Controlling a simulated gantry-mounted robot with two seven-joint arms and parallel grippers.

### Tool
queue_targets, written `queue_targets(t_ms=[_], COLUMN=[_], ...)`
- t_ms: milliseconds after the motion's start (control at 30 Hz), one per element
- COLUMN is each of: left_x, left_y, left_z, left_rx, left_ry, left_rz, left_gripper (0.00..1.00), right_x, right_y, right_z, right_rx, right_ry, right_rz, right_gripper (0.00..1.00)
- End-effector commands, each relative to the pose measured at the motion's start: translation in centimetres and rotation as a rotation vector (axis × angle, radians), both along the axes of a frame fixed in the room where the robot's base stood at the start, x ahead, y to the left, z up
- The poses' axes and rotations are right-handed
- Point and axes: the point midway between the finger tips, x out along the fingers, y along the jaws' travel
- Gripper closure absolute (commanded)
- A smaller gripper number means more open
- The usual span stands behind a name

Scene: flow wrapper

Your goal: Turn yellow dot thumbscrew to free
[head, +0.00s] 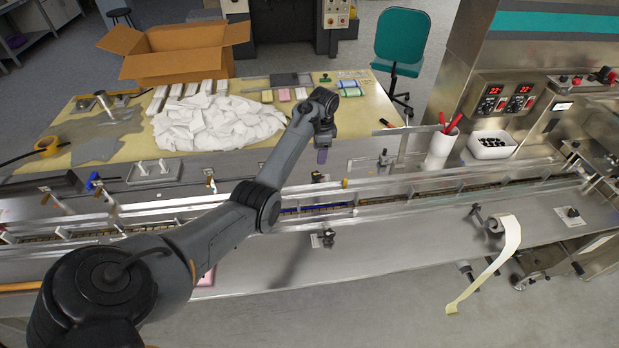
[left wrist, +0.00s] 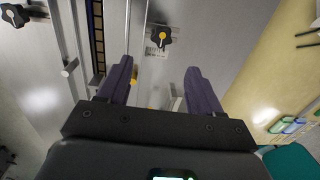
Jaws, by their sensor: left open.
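A black star-shaped thumbscrew with a yellow dot (left wrist: 160,37) sits beside a small printed label in the left wrist view, ahead of my fingertips. What looks like the same thumbscrew (head: 316,176) is small in the head view, just below my gripper on the far side of the conveyor. My right gripper is not in view.
The conveyor channel (head: 390,199) with metal rails runs across below my arm. A white cup with red-handled tools (head: 441,147) and a white bin (head: 491,145) stand to the right.

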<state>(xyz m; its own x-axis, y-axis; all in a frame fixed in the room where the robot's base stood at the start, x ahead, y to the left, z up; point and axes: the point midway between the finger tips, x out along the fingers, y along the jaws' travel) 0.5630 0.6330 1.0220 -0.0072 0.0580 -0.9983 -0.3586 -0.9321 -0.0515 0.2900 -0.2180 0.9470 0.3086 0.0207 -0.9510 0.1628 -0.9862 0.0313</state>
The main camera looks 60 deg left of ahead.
Motion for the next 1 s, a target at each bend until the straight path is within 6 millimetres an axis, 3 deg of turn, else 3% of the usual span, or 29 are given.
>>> queue_targets(t_ms=[33, 267, 800, 1000], left_x=[0.2, 0.4, 0.4, 0.4], left_y=[0.3, 0.5, 0.5, 0.5], left_z=[-0.3, -1.0, -9.0, -10.4], left_rx=[-0.021, -0.061, -0.058, -0.057], left_ry=[-0.004, -0.006, -0.005, -0.008], left_rz=[-0.006, -0.025, -0.024, -0.023], left_gripper=[0.35, 0.35, 0.35, 0.35], right_x=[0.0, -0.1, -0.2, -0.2], right_y=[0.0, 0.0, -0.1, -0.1], right_z=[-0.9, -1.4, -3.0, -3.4], right_rx=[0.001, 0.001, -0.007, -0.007], right_ry=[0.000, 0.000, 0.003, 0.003], right_rz=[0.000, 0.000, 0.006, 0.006], right_gripper=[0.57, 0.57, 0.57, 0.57])
